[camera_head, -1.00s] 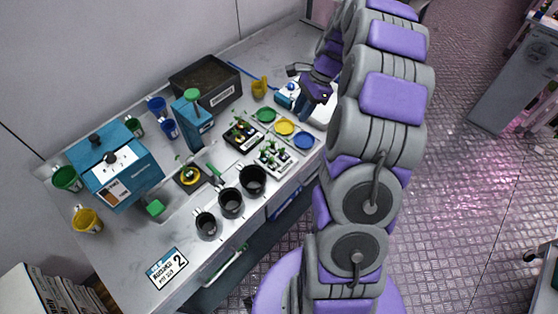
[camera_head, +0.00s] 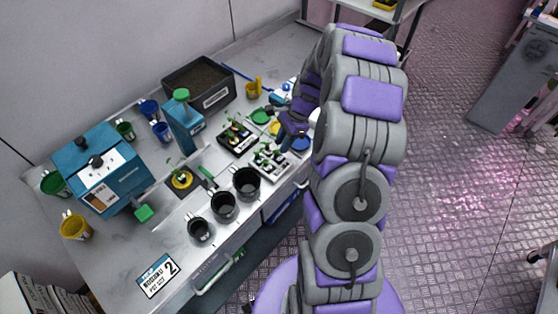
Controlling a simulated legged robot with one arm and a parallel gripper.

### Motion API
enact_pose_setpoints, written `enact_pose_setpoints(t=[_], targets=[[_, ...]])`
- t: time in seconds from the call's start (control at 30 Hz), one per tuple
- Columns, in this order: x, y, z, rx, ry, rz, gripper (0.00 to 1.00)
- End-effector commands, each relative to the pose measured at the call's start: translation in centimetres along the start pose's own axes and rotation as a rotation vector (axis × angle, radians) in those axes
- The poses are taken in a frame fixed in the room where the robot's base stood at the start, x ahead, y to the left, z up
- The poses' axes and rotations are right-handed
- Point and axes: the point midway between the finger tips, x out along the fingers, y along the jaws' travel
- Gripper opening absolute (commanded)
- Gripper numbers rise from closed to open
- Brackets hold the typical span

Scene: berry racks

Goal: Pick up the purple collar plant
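Seedlings stand in a black tray (camera_head: 228,146) and in a white tray (camera_head: 284,172) in the middle of the bench. I cannot make out a purple collar on any plant at this size. My gripper (camera_head: 283,142) hangs over the right side of the trays, just above and right of the white tray's plants. Its fingers are small and dark, so I cannot tell whether they are open or hold anything. My arm hides part of the bench's right end.
Several black pots (camera_head: 223,206) stand along the front edge. Blue, green and yellow cups, a teal box (camera_head: 107,175), a teal bottle (camera_head: 186,131) and a dark soil bin (camera_head: 201,87) stand behind and left. Coloured dishes, including a green one (camera_head: 261,116), lie beside my gripper. The bench's front-left is mostly clear.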

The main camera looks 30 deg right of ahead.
Motion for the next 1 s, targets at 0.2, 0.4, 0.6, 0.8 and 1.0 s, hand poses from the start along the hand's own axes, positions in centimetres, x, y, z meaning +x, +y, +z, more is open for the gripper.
enact_pose_setpoints(t=[0.2, 0.4, 0.6, 0.8, 1.0], targets=[[2.8, 0.1, 0.2, 0.0, 0.001, 0.002, 0.28], [2.8, 0.1, 0.2, 0.0, 0.002, 0.001, 0.28], [2.8, 0.1, 0.0, 0.0, -0.001, 0.002, 0.09], [2.8, 0.1, 0.0, 0.0, 0.0, 0.002, 0.0], [2.8, 0.1, 0.0, 0.0, 0.001, 0.002, 0.0]])
